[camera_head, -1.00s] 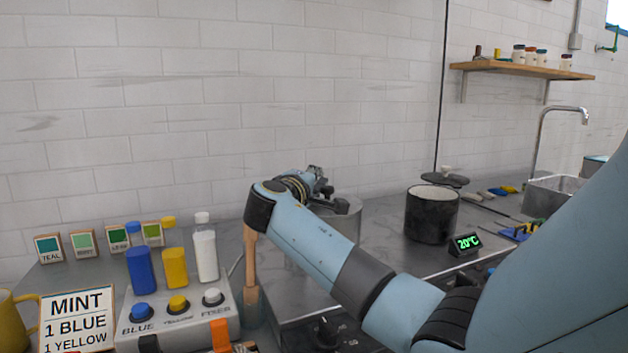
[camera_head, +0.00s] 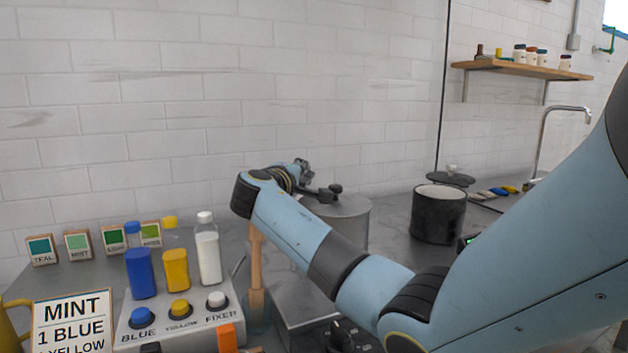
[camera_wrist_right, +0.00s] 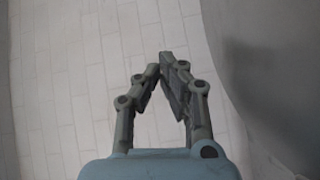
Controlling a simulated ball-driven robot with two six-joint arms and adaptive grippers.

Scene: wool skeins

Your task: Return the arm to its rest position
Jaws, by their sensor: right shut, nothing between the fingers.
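My right arm comes in from the right in the head view and reaches across the counter. My right gripper (camera_head: 303,174) points away toward the wall, partly hidden behind my wrist, and is close to the lidded steel pot (camera_head: 345,222). In the wrist view the right gripper (camera_wrist_right: 160,66) has its fingertips together with nothing between them. White wall bricks and a blurred grey surface fill the background there. My left gripper does not show in either view.
Blue (camera_head: 141,273), yellow (camera_head: 176,270) and white (camera_head: 208,255) bottles stand behind the button box (camera_head: 190,332). A wooden handle (camera_head: 256,270) stands upright below my wrist. A black pot (camera_head: 438,215) stands right of the steel pot. A MINT sign (camera_head: 74,318) is at front left.

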